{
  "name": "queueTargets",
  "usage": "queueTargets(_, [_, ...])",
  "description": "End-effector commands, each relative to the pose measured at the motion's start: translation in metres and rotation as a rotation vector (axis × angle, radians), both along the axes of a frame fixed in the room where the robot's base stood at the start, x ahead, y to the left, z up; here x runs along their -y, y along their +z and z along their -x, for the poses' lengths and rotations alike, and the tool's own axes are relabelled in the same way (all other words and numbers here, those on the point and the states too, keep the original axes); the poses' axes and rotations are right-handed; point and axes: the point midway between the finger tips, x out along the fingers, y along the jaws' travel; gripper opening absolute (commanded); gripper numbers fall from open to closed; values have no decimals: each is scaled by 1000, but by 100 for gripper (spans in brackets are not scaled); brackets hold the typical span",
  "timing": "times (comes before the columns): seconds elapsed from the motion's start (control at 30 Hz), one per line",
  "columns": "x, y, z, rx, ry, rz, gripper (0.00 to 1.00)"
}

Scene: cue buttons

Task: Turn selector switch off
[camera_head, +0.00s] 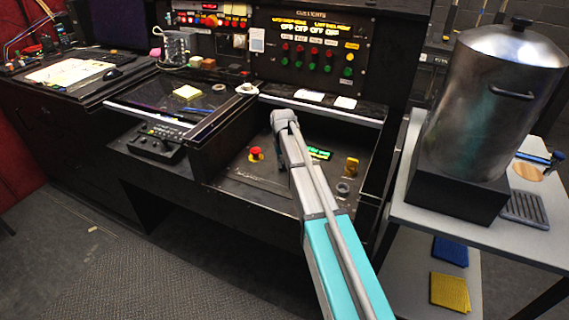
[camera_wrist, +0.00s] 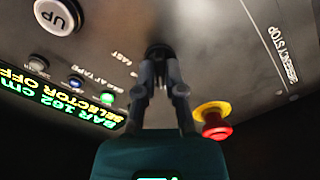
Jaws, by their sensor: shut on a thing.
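The selector switch (camera_wrist: 158,50) is a small dark knob on the grey control panel, in the upper middle of the wrist view. My gripper (camera_wrist: 159,68) is shut on the knob, with a fingertip on either side; the fingers hide part of it, so its pointing direction is hard to make out. The green-lit display (camera_wrist: 60,97) left of the gripper reads "BAR 162 cm" and "SELECTOR OFF", upside down. In the head view, my arm reaches to the panel and hides the knob; the display also shows there (camera_head: 318,152).
A red emergency stop button (camera_wrist: 214,122) on a yellow base sits close to the right finger. A white UP button (camera_wrist: 58,15) and several small buttons lie to the left. A cart with a large steel pot (camera_head: 495,95) stands right of my arm.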

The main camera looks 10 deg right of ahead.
Motion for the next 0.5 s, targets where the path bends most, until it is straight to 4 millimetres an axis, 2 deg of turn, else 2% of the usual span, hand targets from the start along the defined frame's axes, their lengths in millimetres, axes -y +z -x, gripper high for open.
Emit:
queueTargets(0.4, [1,0,3,-8,14,1,0])
queueTargets(0.43, [0,0,3,-8,14,1,15])
queueTargets(0.5, [0,0,3,-7,14,1,28])
